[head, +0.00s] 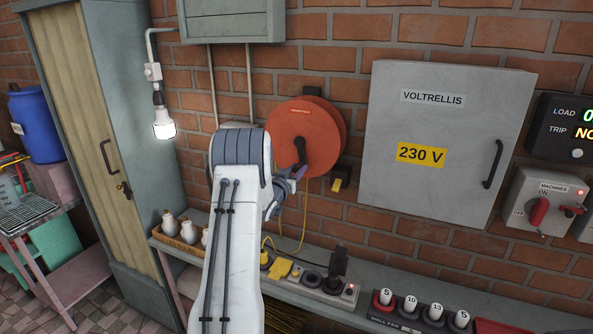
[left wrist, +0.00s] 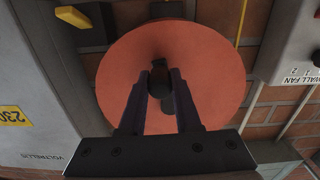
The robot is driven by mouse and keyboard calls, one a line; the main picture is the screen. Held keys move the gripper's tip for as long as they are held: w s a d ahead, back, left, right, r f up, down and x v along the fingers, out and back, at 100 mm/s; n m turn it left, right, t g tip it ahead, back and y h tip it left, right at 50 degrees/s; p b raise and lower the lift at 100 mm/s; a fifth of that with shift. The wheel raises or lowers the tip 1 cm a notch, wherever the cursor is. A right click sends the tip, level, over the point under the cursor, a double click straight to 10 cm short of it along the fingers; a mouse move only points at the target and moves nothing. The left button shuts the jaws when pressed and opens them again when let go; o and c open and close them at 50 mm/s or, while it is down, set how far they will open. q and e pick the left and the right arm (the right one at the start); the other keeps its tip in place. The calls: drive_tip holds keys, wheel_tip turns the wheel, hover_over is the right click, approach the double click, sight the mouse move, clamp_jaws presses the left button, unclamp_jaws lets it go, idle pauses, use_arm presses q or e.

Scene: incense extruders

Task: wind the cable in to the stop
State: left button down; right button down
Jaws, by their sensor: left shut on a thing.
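The orange-red cable reel (head: 322,128) is mounted on the brick wall, left of the grey cabinet. Its round face fills the middle of the left wrist view (left wrist: 115,80). A dark crank handle (left wrist: 160,78) stands out from the reel's face. My left gripper (left wrist: 160,88) is shut on this handle, with a finger on each side of it. In the head view my left arm covers part of the gripper (head: 298,172) and the reel's lower left. A thin yellow cable (head: 304,215) hangs below the reel toward the bench. My right gripper is in neither view.
The grey cabinet marked 230 V (head: 440,110) stands out from the wall to the right. A lit bulb (head: 164,125) hangs left of my arm.

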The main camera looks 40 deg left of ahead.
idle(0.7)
use_arm(q)
drive_tip(key=shift+s+a, duration=0.1)
drive_tip(key=shift+a, duration=0.1)
drive_tip(key=shift+f+m+b, duration=0.1)
drive_tip(key=shift+m+b, duration=0.2)
drive_tip(key=shift+b, duration=0.35)
drive_tip(key=a+r+m+b, duration=0.2)
drive_tip(key=r+m+b, duration=0.1)
drive_tip(key=m+b, duration=0.2)
drive_tip(key=s+a+r+m+b, duration=0.1)
drive_tip(key=a+r+m+b, duration=0.2)
drive_tip(key=m, duration=0.7)
drive_tip(key=a+r+m+b, duration=0.3)
drive_tip(key=r+m+b, duration=0.1)
drive_tip(key=m+b, duration=0.3)
drive_tip(key=shift+s+m+b, duration=0.4)
drive_tip(key=shift+m, duration=0.3)
drive_tip(key=shift+w+d+r+m+b, duration=0.1)
drive_tip(key=shift+d+r+m+b, duration=0.2)
drive_tip(key=shift+r+m, duration=0.45)
drive_tip(key=shift+w+d+r+m+b, duration=0.15)
drive_tip(key=shift+d+r+m, duration=0.15)
drive_tip(key=shift+m, duration=0.85)
drive_tip(key=shift+s, duration=0.1)
